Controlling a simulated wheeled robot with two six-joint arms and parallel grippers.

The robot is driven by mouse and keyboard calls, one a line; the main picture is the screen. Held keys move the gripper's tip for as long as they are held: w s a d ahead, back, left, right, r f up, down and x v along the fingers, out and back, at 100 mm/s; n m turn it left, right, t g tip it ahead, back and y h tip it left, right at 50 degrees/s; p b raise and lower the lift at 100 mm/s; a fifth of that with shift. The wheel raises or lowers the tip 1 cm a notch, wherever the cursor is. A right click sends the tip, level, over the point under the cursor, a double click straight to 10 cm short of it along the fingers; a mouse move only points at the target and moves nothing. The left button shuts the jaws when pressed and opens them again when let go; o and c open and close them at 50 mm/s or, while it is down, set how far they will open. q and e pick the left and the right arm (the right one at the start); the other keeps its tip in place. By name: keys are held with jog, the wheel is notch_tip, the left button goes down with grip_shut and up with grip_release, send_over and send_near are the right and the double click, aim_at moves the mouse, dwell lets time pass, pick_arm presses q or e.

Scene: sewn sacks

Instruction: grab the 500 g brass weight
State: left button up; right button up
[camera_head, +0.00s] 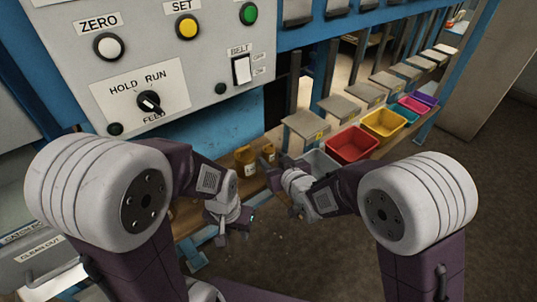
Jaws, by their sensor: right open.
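Two brass weights stand on the wooden shelf below the panel: a larger one (245,161) and a smaller one (268,152) to its right. Their markings are too small to read, so I cannot tell which is 500 g. My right gripper (279,181) is open, just below and right of the weights in the picture, with nothing seen in it. My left gripper (234,226) hangs lower, in front of the shelf edge and below the weights. Its jaws are too small and dark to judge.
A control panel (165,50) with buttons and a knob rises at upper left. A grey bin (318,163), a red bin (352,145) and a yellow bin (384,124) stand right of the weights, with more bins beyond. The floor (340,255) is clear.

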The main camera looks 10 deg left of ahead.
aim_at(271, 156)
jog(key=x, duration=0.5)
jog(key=shift+w, duration=0.2)
jog(key=shift+r, duration=0.2)
grip_shut()
